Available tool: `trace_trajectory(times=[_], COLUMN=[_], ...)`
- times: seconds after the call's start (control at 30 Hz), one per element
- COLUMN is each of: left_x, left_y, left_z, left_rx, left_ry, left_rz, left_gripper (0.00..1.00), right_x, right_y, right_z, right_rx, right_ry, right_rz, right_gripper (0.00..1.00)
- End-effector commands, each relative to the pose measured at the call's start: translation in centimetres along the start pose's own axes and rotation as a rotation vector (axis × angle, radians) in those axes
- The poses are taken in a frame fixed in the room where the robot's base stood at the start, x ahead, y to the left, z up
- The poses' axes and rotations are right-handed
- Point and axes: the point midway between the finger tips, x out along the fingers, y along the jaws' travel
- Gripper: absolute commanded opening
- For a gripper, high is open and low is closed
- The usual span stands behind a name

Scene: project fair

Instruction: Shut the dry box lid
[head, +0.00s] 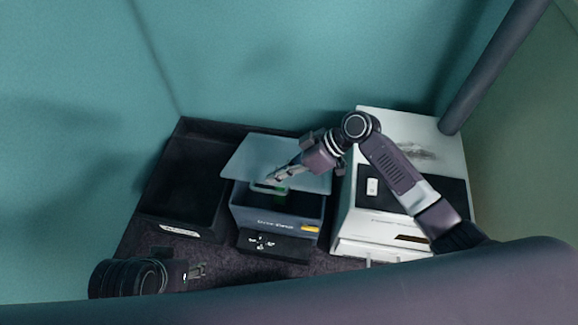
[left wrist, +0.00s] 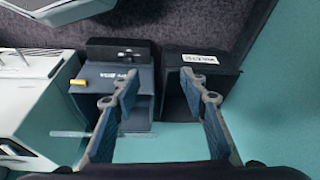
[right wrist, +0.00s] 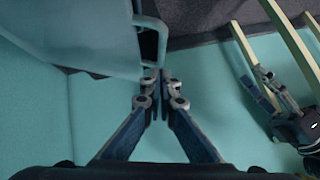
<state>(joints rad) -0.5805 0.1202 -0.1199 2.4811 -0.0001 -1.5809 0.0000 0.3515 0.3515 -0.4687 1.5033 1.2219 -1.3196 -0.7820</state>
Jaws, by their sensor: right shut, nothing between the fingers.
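The dry box (head: 270,212) is a blue-grey box with an open top and a yellow tag at its front right; it also shows in the left wrist view (left wrist: 140,85). Its pale see-through lid (head: 262,153) stands raised at the back of the box. My right gripper (head: 273,179) is shut and empty, its tips in front of the lid, above the box opening. In the right wrist view, the shut fingertips are just below a loop-shaped part; contact cannot be told. My left gripper (head: 198,271) is at the front left, open and empty in the left wrist view (left wrist: 158,97).
A dark open bin (head: 178,185) with a white label stands left of the dry box. A white machine (head: 347,222) with a black top panel stands close on its right. A low black unit (head: 274,246) with small white marks is in front of the box.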

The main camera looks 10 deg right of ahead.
Motion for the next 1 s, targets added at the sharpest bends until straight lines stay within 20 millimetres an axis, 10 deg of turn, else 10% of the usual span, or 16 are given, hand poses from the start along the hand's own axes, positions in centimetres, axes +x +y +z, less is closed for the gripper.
trace_trajectory(times=[1.0], left_x=[0.7], left_y=[0.5], left_z=[-4.5], left_rx=[0.005], left_ry=[0.176], left_rz=[0.008], left_gripper=[0.4], right_x=[2.6], right_y=[-0.3], right_z=[3.0], right_rx=[-0.022], right_ry=[-0.003], right_rz=[0.024], right_gripper=[0.0])
